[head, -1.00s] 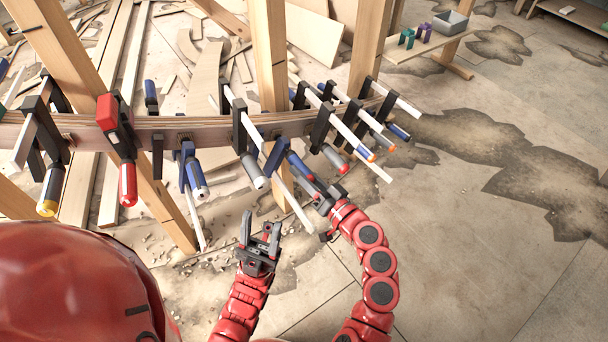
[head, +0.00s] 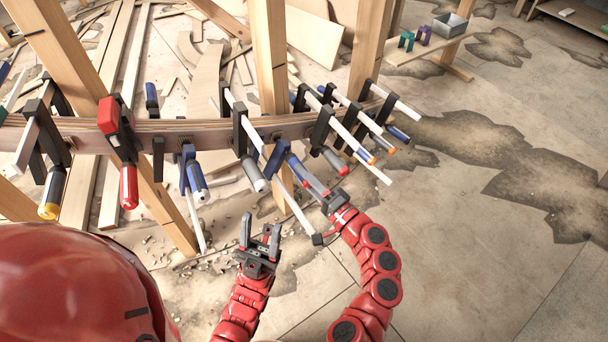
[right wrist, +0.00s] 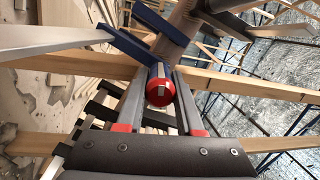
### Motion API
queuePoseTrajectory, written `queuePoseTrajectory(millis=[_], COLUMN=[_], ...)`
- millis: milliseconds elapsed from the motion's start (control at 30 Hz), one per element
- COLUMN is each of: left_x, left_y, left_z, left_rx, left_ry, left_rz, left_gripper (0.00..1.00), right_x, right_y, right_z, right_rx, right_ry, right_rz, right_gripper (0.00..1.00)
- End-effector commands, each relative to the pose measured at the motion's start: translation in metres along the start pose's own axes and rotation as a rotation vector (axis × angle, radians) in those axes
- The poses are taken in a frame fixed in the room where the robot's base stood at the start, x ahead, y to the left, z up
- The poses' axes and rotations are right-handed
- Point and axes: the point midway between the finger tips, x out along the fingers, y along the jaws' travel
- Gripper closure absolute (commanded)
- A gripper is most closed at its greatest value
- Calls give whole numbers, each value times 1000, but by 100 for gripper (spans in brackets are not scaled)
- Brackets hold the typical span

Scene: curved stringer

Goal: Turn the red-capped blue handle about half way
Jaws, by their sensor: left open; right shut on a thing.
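The red-capped blue handle (head: 296,166) hangs below the curved wooden stringer (head: 225,128), at the lower end of a blue-jawed clamp with a white bar. My right gripper (head: 318,188) is around the handle's lower end in the head view. In the right wrist view the handle's red cap (right wrist: 160,91) sits between the two grey fingers of my right gripper (right wrist: 160,105), with blue behind it. My left gripper (head: 260,232) is open and empty, below and left of the handle, apart from the clamps.
Several other clamps line the stringer; a grey-handled one (head: 334,160) is close on the right and a white-ended one (head: 255,175) on the left. A wooden post (head: 270,60) stands behind.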

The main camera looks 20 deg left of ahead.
Motion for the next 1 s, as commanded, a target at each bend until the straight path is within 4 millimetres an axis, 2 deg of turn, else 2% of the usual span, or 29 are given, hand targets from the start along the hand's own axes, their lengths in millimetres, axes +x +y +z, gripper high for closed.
queuePoseTrajectory(millis=[300, 767, 800, 933, 1000], left_x=[2, 2, 2, 2, 2], left_y=[0, 0, 0, 0, 0], left_z=[0, 0, 0, 0, 0], left_rx=[-1, -1, -1, -1, -1], left_ry=[-2, -3, -3, -2, -2], left_rz=[-2, -2, -2, -2, -2], left_gripper=[50, 50, 50, 50, 50], right_x=[0, 0, 0, 0, 0], right_y=[2, 2, 2, 2, 1], right_z=[1, 1, 1, 1, 0], right_rx=[94, 105, 105, 105, 105], right_ry=[-2, -1, -1, -1, 0], right_rz=[-11, -12, -12, -13, -14], right_gripper=[100, 100, 61, 37, 34])
